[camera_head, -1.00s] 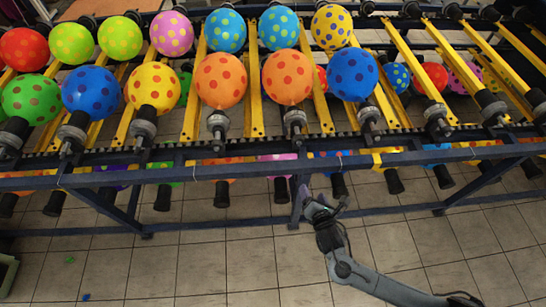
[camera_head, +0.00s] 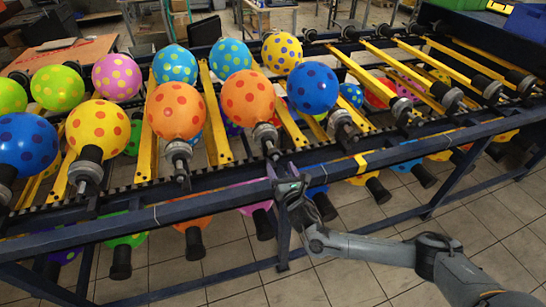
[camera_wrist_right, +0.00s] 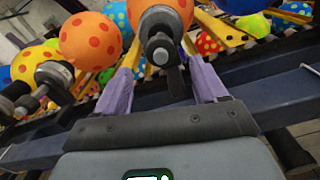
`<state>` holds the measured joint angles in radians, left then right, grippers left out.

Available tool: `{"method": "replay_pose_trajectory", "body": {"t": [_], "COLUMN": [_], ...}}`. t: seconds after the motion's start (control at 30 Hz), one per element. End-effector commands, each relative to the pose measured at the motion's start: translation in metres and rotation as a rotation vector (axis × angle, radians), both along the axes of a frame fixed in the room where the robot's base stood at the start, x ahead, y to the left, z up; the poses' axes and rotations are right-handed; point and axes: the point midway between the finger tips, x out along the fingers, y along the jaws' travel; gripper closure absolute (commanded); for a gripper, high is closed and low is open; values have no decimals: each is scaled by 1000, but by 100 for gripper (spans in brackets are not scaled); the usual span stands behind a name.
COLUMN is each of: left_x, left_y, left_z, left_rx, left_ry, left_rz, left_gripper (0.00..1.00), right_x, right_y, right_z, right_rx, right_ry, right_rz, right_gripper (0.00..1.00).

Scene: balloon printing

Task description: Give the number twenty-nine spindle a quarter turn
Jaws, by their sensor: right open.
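Spindles with grey collars and dark ends line the front rail of the rack. No number is readable on them, so I cannot tell which is twenty-nine. My right gripper (camera_head: 287,180) is at the front rail, just below the spindle end (camera_head: 266,140) of the right-hand orange balloon (camera_head: 248,98). In the right wrist view my right gripper (camera_wrist_right: 162,65) has its two purple fingers spread apart. A dark round spindle end (camera_wrist_right: 162,30) shows beyond and between the fingertips, with an orange balloon behind it. The fingers are not closed on it. My left gripper is not in view.
Dotted balloons sit on neighbouring spindles, such as a left orange one (camera_head: 176,111) and a blue one (camera_head: 313,88). The blue front rail (camera_head: 190,208) runs below the spindle ends. Tiled floor (camera_head: 340,275) is open in front.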

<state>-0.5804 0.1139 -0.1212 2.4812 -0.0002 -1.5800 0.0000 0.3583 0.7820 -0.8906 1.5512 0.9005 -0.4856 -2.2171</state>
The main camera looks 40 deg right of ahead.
Motion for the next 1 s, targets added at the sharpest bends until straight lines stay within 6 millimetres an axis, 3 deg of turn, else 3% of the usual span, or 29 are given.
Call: {"method": "replay_pose_trajectory", "body": {"t": [0.3,0.5,1.0], "left_x": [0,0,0], "left_y": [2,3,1], "left_z": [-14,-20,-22], "left_rx": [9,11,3], "left_ry": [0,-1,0], "left_rz": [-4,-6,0], "left_gripper": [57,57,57], "right_x": [49,71,82], "right_y": [-18,-27,-30], "right_z": [-1,-1,0], "right_rx": [-1,0,1], "right_ry": [-1,0,1], "right_rz": [-2,-2,-1], "right_gripper": [29,29,29]}}
